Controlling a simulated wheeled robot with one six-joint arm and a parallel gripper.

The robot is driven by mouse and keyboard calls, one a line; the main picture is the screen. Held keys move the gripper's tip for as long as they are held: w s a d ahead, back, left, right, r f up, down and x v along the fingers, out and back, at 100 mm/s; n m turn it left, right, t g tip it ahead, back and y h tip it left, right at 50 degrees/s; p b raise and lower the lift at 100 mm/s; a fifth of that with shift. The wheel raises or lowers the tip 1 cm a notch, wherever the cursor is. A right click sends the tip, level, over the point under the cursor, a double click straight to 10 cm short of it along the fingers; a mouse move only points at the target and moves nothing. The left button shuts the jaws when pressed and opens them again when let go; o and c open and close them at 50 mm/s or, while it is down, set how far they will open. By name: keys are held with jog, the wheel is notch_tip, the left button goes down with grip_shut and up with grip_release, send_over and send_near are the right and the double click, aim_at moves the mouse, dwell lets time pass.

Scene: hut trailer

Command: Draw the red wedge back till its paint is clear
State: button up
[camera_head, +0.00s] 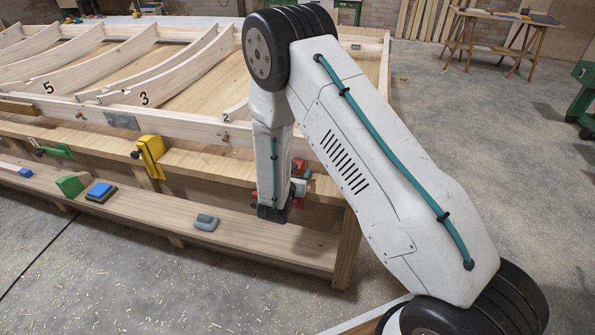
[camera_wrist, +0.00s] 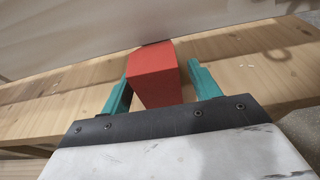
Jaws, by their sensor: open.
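The red wedge (camera_wrist: 153,72) lies on a wooden surface in the wrist view. Its far end meets the lower edge of a pale board (camera_wrist: 90,35); I cannot tell how far it goes under. My gripper (camera_wrist: 159,72) is open, with one teal finger on each side of the wedge. The left finger looks close to the wedge's side, and a narrow gap shows at the right finger. In the head view red parts (camera_head: 301,168) show beside my forearm at the bench corner, mostly hidden; I cannot tell which is the wedge.
A long bench (camera_head: 205,163) carries a timber frame with numbered curved ribs. A lower shelf (camera_head: 150,206) holds a green wedge (camera_head: 72,185), a blue-topped block (camera_head: 101,192) and a grey block (camera_head: 206,222). A yellow clamp (camera_head: 151,157) sits on the bench edge. Floor at right is open.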

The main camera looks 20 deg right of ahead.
jog(key=c, duration=1.2)
jog(key=shift+o, duration=0.2)
jog(key=shift+s+a, duration=0.2)
jog(key=shift+s+a, duration=0.7)
jog(key=shift+s, duration=0.3)
jog(key=o, duration=1.2)
jog(key=shift+o, duration=0.2)
jog(key=r+v, duration=0.1)
jog(key=v, duration=0.6)
jog(key=shift+s+r, duration=0.1)
jog(key=shift+r, duration=0.05)
